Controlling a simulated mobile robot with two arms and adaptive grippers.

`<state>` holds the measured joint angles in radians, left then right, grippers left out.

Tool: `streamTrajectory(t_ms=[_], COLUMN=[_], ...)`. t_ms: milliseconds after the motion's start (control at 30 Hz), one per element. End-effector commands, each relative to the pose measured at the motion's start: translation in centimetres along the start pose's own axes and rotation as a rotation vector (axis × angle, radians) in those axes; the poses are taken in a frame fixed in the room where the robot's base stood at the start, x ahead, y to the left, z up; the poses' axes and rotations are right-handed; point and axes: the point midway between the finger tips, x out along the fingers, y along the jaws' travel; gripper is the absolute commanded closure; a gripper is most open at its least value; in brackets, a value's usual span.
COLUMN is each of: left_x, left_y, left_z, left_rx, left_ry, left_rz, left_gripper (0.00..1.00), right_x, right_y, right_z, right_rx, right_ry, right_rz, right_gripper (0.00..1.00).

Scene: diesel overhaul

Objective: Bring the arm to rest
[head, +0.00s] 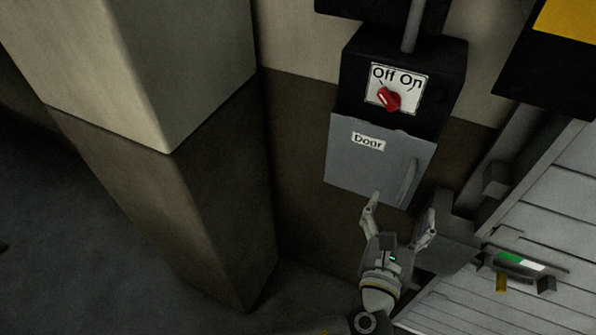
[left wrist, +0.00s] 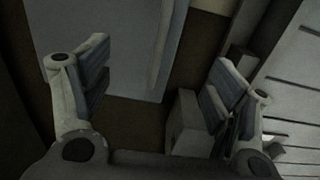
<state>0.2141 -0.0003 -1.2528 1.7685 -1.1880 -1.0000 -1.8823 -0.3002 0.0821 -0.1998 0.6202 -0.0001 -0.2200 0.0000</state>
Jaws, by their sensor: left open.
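My left gripper (head: 398,222) is open and empty, in front of the lower edge of a grey door panel (head: 350,167) labelled "Door". Its two fingers point up toward the panel in the head view. In the left wrist view the fingers of my left gripper (left wrist: 155,92) stand wide apart, with the grey panel (left wrist: 110,40) and its vertical handle (left wrist: 168,45) beyond them. Nothing is between the fingers. I cannot tell from these views whether a finger touches the panel. My right gripper is not in view.
A black switch box (head: 447,95) with a red knob (head: 389,99) and an "Off On" plate sits above the panel. A square pillar (head: 215,200) stands to the left. A slatted grey shutter (head: 560,225) is close on the right. Open floor (head: 80,240) lies at far left.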

Motion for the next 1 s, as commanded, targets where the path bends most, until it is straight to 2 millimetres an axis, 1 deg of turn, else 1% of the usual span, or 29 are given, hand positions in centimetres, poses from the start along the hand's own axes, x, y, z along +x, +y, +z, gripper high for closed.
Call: streamTrajectory(t_ms=[400, 467, 533, 567, 667, 700, 767, 800, 867, 900, 967, 1000], left_x=[0.1, 0.2, 0.6, 0.8, 1.6, 1.7, 1.7, 1.5, 0.9, 0.3, -0.8, -1.8], left_y=[0.0, 0.1, 0.6, 0.9, 2.5, 3.4, 4.8, 5.7, 7.2, 8.2, 9.8, 10.8], left_z=[-0.1, -0.7, -2.5, -3.8, -9.7, -12.6, -17.1, -20.0, -24.4, -27.3, -31.6, -34.3], left_rx=[-0.001, -0.011, -0.042, -0.064, -0.181, -0.244, -0.350, -0.423, -0.535, -0.612, -0.728, -0.807], left_ry=[0.001, 0.012, 0.045, 0.067, 0.173, 0.224, 0.303, 0.354, 0.425, 0.470, 0.532, 0.569], left_rz=[0.000, 0.001, 0.008, 0.014, 0.044, 0.065, 0.104, 0.135, 0.190, 0.231, 0.301, 0.352], left_gripper=[0.20, 0.20, 0.20, 0.20, 0.20, 0.20, 0.20, 0.20, 0.20, 0.20, 0.20, 0.20], right_x=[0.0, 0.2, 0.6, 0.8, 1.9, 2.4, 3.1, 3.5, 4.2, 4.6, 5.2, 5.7], right_y=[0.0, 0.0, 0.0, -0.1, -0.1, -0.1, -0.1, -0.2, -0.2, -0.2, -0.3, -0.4], right_z=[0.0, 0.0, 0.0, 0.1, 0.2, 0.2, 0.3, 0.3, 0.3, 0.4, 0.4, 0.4], right_rx=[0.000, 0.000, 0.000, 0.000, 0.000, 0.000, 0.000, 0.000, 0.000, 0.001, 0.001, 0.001], right_ry=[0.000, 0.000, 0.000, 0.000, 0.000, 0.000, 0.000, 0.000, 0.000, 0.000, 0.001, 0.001], right_rz=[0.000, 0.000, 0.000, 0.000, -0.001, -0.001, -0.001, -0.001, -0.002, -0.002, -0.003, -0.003], right_gripper=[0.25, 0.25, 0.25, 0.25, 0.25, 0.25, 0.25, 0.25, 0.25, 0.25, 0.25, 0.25])
